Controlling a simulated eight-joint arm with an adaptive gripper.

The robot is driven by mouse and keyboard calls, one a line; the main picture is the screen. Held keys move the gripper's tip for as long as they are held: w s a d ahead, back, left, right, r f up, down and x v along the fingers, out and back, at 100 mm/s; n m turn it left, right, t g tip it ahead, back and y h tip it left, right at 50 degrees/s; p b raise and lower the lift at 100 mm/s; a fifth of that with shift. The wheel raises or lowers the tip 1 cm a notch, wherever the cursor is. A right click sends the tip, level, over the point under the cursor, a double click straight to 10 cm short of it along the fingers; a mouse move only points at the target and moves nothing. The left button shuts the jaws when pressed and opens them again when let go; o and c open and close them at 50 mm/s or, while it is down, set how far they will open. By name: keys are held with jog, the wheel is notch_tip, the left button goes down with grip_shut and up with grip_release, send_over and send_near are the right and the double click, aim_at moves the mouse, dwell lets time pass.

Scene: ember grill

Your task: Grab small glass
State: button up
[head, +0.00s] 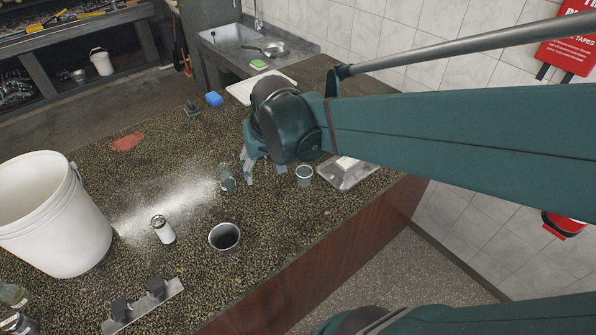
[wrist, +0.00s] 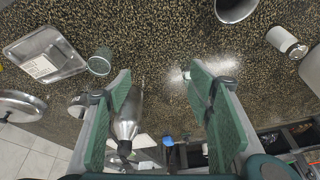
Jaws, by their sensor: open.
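The small glass (head: 304,176) is a grey-green cup standing upright on the speckled counter, at the left edge of a metal tray. It also shows in the wrist view (wrist: 99,63), just outside the tip of the left finger. My gripper (head: 263,174) is to the left of the glass in the head view, low over the counter. In the wrist view its two green pads (wrist: 160,72) are spread wide. The glass is not between them. A shiny metal bottle (wrist: 128,118) shows between the fingers; my arm hides it in the head view.
The square metal tray (head: 348,183) is beside the glass. A toppled shaker (head: 227,180) lies by white spilled powder. A metal cup (head: 224,237), a white can (head: 164,232) and a white bucket (head: 50,225) stand left. The counter edge is close on the right.

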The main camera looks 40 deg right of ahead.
jog(key=w+d+f+m+g+p, duration=0.2)
jog(key=w+d+f+m+p, duration=0.15)
jog(key=d, duration=0.55)
jog(key=m+g+p, duration=0.2)
send_over(305, 166)
jog(key=s+a, duration=0.2)
notch_tip(305, 166, down, 7)
jog(key=shift+d+y, duration=0.15)
jog(key=shift+y, duration=0.25)
jog(key=shift+f, duration=1.25)
jog(key=shift+f, duration=0.1)
jog(key=shift+w+f, duration=0.1)
jog(key=shift+f, duration=2.4)
jog(key=c, duration=1.1)
